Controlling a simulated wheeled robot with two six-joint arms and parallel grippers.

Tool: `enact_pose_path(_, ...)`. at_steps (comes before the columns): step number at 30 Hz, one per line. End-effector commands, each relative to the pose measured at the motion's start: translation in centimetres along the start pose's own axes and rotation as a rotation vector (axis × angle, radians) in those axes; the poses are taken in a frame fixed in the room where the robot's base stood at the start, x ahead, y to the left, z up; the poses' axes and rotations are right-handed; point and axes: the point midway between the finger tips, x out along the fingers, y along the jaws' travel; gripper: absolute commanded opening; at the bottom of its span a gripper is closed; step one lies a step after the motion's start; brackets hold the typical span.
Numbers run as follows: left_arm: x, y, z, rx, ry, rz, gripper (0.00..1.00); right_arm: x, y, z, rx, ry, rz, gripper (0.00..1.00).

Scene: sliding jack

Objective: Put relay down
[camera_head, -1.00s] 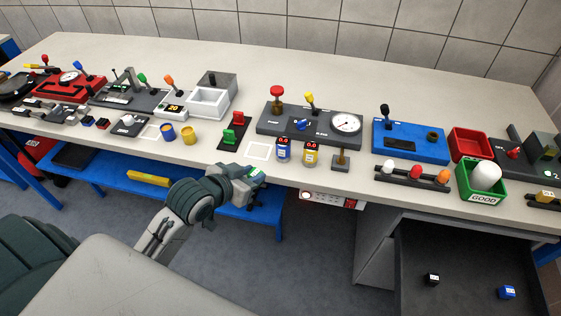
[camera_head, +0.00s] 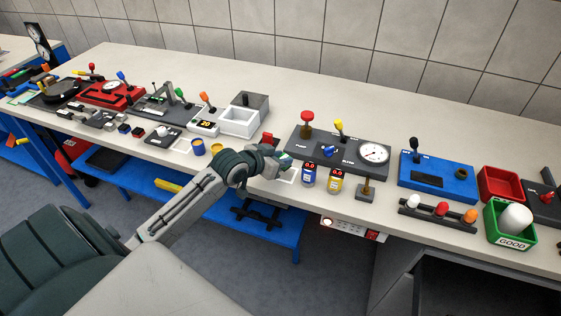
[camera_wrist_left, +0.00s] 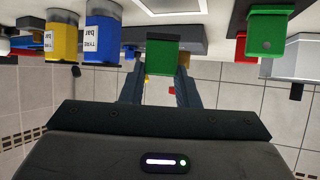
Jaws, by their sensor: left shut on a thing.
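My left gripper (camera_head: 282,160) is over the front part of the bench, beside the white square outline (camera_head: 287,174) on the bench top. It is shut on a green block with a dark end, which I take as the relay (camera_wrist_left: 162,56); in the left wrist view it sits between the two fingers. In the head view the gripper mostly hides the relay. Part of the white outline also shows at the top of the left wrist view (camera_wrist_left: 172,5). I cannot tell whether the relay touches the bench. My right gripper is not in view.
A blue bottle (camera_head: 309,176) and a yellow bottle (camera_head: 335,180) stand just right of the outline. A dark gauge panel (camera_head: 325,150) is behind. A second green block (camera_wrist_left: 268,32) is near the gripper in the left wrist view.

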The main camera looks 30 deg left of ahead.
Motion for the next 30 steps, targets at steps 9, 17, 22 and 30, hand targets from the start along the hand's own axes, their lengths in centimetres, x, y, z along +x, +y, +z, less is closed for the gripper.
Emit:
enact_pose_path(9, 1.4, -0.5, 1.6, -0.004, -0.004, 0.0, 0.03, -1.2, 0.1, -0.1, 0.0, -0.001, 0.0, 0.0)
enact_pose_path(17, 2.2, -0.5, 2.9, 0.001, 0.002, 0.0, 0.03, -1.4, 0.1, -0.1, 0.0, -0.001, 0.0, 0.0)
enact_pose_path(22, 2.3, -0.5, 3.1, 0.001, 0.001, 0.0, 0.03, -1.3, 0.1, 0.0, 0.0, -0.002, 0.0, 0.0)
enact_pose_path(30, 2.3, -0.5, 3.2, 0.001, 0.0, -0.001, 0.5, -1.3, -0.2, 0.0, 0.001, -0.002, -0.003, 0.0)
